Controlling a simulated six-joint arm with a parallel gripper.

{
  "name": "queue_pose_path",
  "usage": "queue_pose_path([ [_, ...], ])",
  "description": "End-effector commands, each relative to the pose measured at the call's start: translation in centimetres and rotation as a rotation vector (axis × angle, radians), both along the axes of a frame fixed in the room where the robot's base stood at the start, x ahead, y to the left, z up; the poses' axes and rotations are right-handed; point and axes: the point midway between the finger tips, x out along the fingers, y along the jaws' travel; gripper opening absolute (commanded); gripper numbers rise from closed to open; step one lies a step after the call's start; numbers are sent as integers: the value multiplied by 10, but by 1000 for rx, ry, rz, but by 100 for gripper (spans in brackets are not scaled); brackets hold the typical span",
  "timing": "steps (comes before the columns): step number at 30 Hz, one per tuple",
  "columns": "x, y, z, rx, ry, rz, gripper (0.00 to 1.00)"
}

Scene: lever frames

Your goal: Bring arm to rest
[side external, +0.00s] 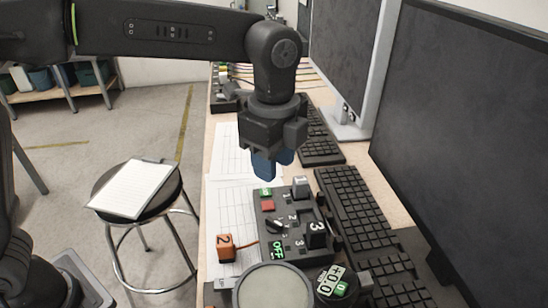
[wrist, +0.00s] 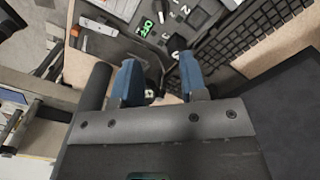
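My gripper (side external: 273,166) has two blue fingers and hangs above the desk, just behind the control box (side external: 262,222). In the wrist view my gripper (wrist: 162,82) shows its two blue fingers spread apart with nothing held between them. The dark control box carries a green label, a red button, a black knob, several numbered levers or switches and a green "OFF" display. Part of the box also shows beyond the fingers in the wrist view (wrist: 190,15). The gripper appears apart from the box.
Keyboards (side external: 352,200) line the right of the box, with large monitors (side external: 470,130) behind them. An orange block marked 2 (side external: 226,247) sits on paper sheets. A stool (side external: 165,196) is at left.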

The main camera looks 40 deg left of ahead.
Motion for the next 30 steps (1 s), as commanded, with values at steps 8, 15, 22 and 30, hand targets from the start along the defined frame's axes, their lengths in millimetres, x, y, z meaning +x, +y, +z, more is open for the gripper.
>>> queue_pose_path([
  [8, -7, 22, 11, -19, -34, 111, 39],
  [15, -50, 99, 35, -106, -158, 582, 39],
  [22, -108, 161, 29, -227, -277, 1072, 39],
  [30, -157, 195, 1, -361, -369, 1474, 39],
])
